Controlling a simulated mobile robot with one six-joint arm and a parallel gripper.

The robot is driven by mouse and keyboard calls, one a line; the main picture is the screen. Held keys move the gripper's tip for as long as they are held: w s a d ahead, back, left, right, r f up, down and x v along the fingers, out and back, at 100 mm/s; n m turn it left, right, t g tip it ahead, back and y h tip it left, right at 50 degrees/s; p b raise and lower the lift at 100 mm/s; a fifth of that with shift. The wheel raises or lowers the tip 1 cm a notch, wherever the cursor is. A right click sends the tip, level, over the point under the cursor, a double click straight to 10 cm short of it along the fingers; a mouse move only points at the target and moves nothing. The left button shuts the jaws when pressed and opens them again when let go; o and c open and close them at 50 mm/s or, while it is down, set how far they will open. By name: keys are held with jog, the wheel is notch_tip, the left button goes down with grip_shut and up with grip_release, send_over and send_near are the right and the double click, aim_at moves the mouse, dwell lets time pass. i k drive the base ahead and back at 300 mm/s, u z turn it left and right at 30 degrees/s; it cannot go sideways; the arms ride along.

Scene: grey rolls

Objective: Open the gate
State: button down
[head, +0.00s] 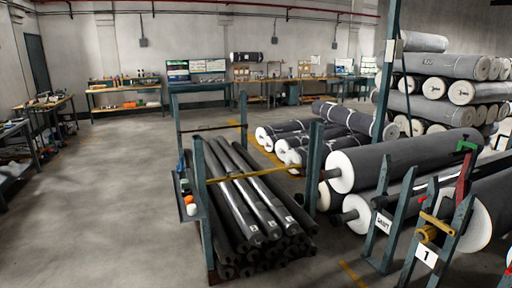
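No part is plainly marked as a gate. A yellow bar (262,174) crosses between two blue-green posts of a floor rack holding black tubes, and may be the gate; it looks roughly level. At the right, a blue-green stand marked 1 (427,252) carries a short yellow bar (437,221) with a brass-coloured round part. A dark red upright piece with a green top (465,165) rises behind it; I cannot tell if it is hinged. My gripper is not in view.
Black tubes (250,210) fill the rack, with a small side tray (190,207) at its left. Large grey rolls (400,158) crowd the right. Workbenches (125,92) line the back wall. The floor (100,200) at left and centre-left is clear.

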aim_at(427, 215)
jog(key=z, duration=4.35)
jog(key=i, duration=0.1)
jog(key=u, duration=3.4)
jog(key=i, duration=0.4)
jog(key=u, duration=0.4)
jog(key=i, duration=0.85)
jog(key=u, duration=0.35)
jog(key=i, duration=1.1)
jog(key=z, duration=0.15)
